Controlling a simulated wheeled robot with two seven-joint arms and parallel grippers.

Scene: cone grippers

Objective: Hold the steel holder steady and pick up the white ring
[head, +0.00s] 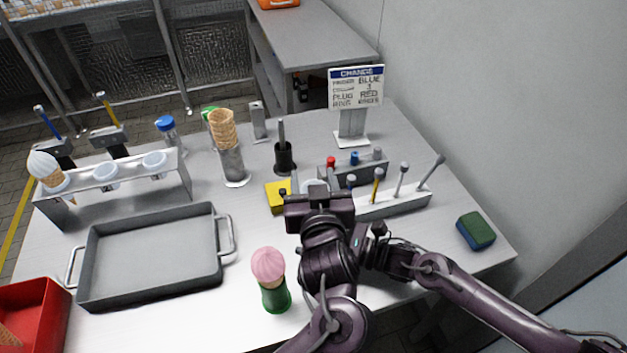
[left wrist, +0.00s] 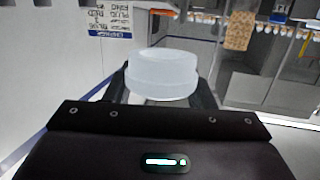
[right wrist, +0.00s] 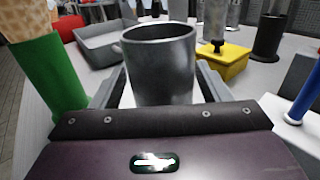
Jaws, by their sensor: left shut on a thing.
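The white ring (left wrist: 162,75) is a thick, pale, short cylinder. My left gripper (left wrist: 160,90) is shut on it, with one finger at each side. In the head view my left gripper (head: 314,186) is over the middle of the table and hides much of what lies below it. The steel holder (right wrist: 160,65) is a grey, open-topped, upright cup in the right wrist view. My right gripper (right wrist: 162,88) has its fingers against both sides of it and looks shut on it. The holder is hidden in the head view.
A yellow block (head: 277,197) is behind the grippers. A pink-topped cone in a green holder (head: 275,295) stands at the front. A grey tray (head: 228,237) and a rack (head: 183,180) are on the left. A tool rack (head: 405,204) and sponge (head: 476,231) are on the right.

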